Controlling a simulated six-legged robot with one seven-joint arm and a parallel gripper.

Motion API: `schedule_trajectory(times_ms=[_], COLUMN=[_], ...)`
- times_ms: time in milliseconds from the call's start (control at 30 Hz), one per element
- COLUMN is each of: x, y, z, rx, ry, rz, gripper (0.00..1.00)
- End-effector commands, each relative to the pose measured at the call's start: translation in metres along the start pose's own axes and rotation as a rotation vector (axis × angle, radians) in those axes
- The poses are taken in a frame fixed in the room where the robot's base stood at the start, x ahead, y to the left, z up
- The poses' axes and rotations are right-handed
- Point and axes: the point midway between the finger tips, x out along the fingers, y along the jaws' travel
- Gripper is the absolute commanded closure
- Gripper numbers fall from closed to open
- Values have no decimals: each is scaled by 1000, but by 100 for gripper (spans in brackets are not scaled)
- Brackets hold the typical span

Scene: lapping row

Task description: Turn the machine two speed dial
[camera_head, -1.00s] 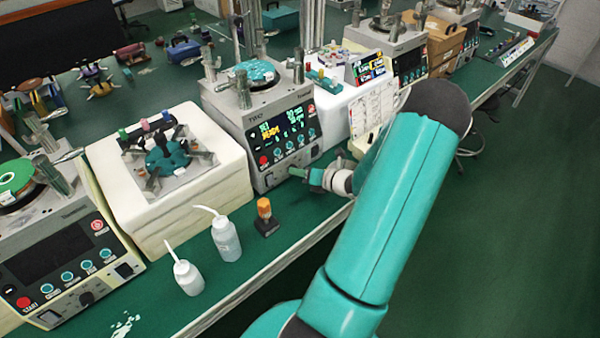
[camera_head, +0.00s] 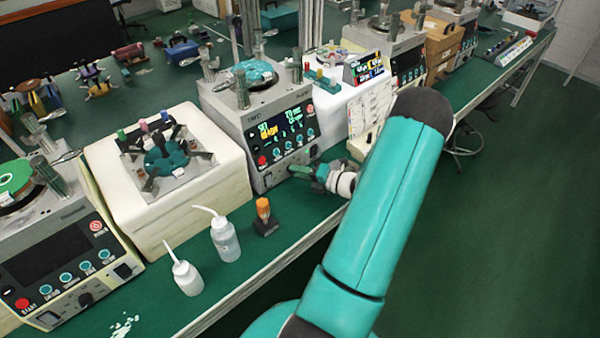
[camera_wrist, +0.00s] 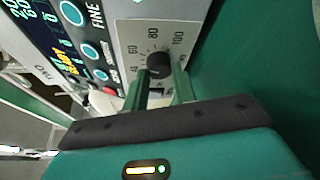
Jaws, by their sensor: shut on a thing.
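Machine two (camera_head: 256,118), a grey lapping machine with a lit screen (camera_head: 283,125), stands on the bench in the middle of the head view. Its speed dial (camera_wrist: 158,65) is a round black knob on a pale panel in the wrist view, with a printed scale showing 40, 60, 80 and 100. My gripper (camera_wrist: 160,78) is shut on the dial, with one green finger on each side of it. In the head view my gripper (camera_head: 302,172) is at the lower right of the machine's front and covers the dial there.
Two white squeeze bottles (camera_head: 224,238) (camera_head: 187,277) and an orange-topped small bottle (camera_head: 263,212) stand near the bench's front edge. A white block with a fixture (camera_head: 210,180) sits left of machine two, a white block (camera_head: 340,105) to its right.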

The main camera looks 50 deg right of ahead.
Motion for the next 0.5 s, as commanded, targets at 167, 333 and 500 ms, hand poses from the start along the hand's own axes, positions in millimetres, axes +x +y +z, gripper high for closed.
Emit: schedule_trajectory(times_ms=[167, 333, 500], x=[0, 0, 0], y=[-1, -1, -1], z=[-1, -1, 0], rx=[3, 2, 1], ry=[1, 1, 0], rz=[-2, -3, -2], gripper=[96, 66, 52])
